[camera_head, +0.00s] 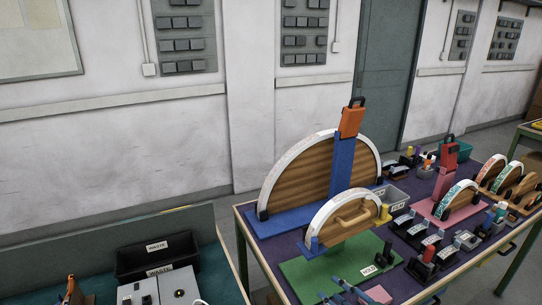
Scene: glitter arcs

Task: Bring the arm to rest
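My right gripper (329,289) shows at the bottom edge as two slim blue fingers. They are apart with nothing visible between them, low over the front of a green mat (310,275) marked HOLD. The rest of that arm is below the picture. My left gripper is not in view. A small white-rimmed wooden arc (340,222) with a wooden handle is behind the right gripper, clear of its fingers. I cannot tell whether the arc touches the mat. A large wooden arc (300,180) stands behind it on a blue base, with an orange-topped blue post (343,165).
A pink block (378,294) is close right of the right gripper. More arcs (458,198) stand farther right. A black WASTE bin (155,256) and grey boxes are at lower left.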

